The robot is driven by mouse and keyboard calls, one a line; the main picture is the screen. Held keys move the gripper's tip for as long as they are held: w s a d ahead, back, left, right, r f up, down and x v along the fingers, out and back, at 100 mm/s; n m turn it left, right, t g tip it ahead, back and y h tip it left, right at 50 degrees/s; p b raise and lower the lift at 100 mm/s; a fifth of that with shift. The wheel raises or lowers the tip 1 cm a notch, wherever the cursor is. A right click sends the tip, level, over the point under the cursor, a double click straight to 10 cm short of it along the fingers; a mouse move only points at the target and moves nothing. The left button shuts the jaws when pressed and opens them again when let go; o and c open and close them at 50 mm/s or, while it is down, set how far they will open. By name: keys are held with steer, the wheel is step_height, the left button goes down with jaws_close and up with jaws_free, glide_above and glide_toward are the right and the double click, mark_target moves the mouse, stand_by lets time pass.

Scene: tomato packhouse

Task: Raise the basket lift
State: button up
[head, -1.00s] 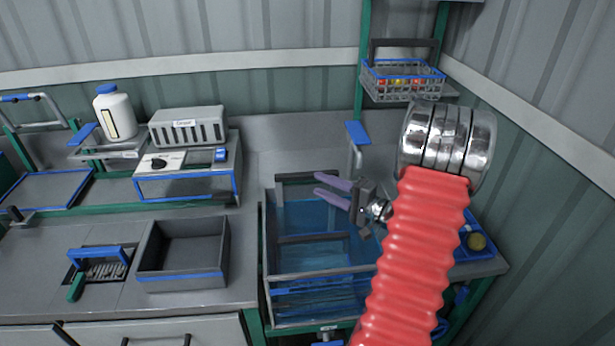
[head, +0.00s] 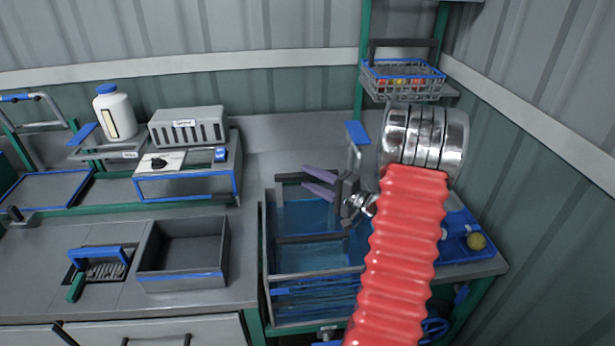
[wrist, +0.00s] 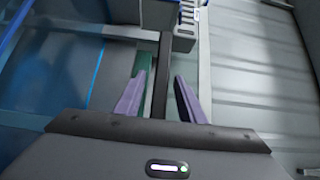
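A glass-sided tank (head: 315,276) of blue water stands at the centre of the head view. A dark bar (head: 287,179) lies across its back rim; I cannot tell whether it belongs to the basket lift. My gripper (head: 304,176) is over the back of the tank, its two purple fingers apart and empty, tips pointing left near this bar. In the wrist view, a dark bar (wrist: 164,50) runs between the open fingers (wrist: 161,76), with no clear contact. A wire basket (head: 400,93) with red and yellow fruit sits on a shelf at the upper right.
A blue-handled tap (head: 357,133) stands just behind my gripper. A grey open bin (head: 183,280) is left of the tank, with a boxy device (head: 185,186) behind it. A blue tray (head: 455,245) holds a yellowish ball at right. The corrugated wall is close at right.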

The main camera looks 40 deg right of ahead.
steer(key=shift+w+a, duration=0.15)
steer(key=shift+w, duration=0.7)
jaws_close()
